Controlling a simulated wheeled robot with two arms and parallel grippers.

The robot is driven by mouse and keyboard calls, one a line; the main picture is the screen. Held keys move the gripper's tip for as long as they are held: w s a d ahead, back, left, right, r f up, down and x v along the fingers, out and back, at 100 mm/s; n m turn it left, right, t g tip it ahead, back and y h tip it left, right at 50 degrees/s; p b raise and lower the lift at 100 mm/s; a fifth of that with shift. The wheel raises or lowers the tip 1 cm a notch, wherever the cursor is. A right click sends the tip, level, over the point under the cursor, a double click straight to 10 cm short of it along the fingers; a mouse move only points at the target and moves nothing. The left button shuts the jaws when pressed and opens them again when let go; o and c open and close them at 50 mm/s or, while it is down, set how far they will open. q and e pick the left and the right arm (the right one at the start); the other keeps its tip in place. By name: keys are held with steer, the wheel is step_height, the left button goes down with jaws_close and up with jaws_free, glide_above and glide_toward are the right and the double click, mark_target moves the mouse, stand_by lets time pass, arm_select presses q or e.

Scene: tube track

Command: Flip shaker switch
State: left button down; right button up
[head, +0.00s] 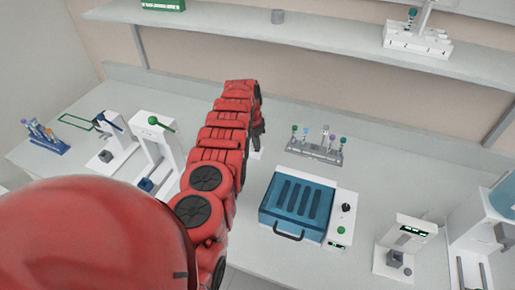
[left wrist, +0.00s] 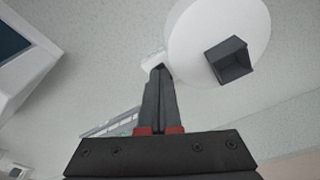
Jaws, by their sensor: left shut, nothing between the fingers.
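My left gripper (head: 258,138) reaches over the bench from the left, its black fingers pointing down by a small white device (head: 256,154) mostly hidden by my arm. In the left wrist view, the shut, empty fingers (left wrist: 160,72) end at a small white part (left wrist: 152,57) of this device; whether they touch cannot be told. Beside them is its rounded white body (left wrist: 205,25) with a dark square cup (left wrist: 230,62). A blue-lidded machine (head: 268,217) with a black knob (head: 347,208) and green button stands to the right. Which device is the shaker is not marked. My right gripper is not in view.
A grey tube rack (head: 315,152) with several tubes stands behind the blue-lidded machine. White devices (head: 160,150) stand to the left, and another white device (head: 403,245) to the right. A shelf (head: 320,48) runs above the bench.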

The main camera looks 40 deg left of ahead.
arm_select(q)
steer(key=shift+r+p, duration=1.7)
steer(key=shift+r, duration=0.65)
step_height(320, 180, up, 2)
steer(key=shift+r+p, duration=0.2)
steer(key=shift+p, duration=0.3)
steer(key=shift+f, duration=0.1)
